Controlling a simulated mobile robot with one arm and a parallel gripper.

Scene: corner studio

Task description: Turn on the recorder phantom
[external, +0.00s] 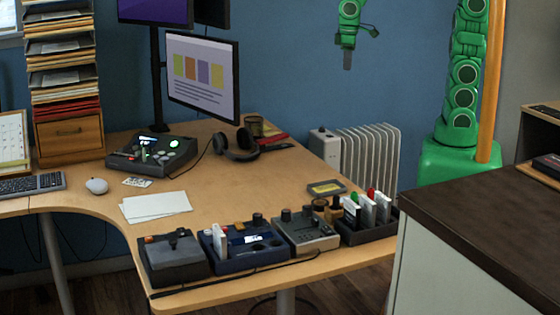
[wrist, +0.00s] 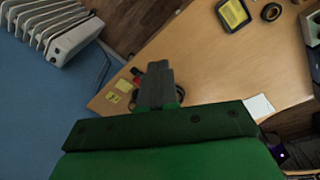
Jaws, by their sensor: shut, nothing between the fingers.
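Several devices stand on the wooden desk, and I cannot tell which one is the recorder phantom. Along the front edge are a dark grey box (external: 173,260) with a lever, a blue device (external: 245,245) with a small lit screen, and a light grey device (external: 306,234) with dark knobs. Further back is a dark console (external: 151,155) with a green light and a lit display. My gripper (external: 347,62) points down, high in front of the blue wall, apart from all of them. Its fingers are together and empty in the wrist view (wrist: 158,84).
The desk (external: 235,190) also holds headphones (external: 237,146), white papers (external: 156,205), a small yellow-labelled box (external: 326,188) and a dark tray (external: 370,234) of upright white items. A monitor (external: 203,75) rises at the back. A white radiator (external: 368,157) and a dark-topped counter (external: 490,230) flank the right.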

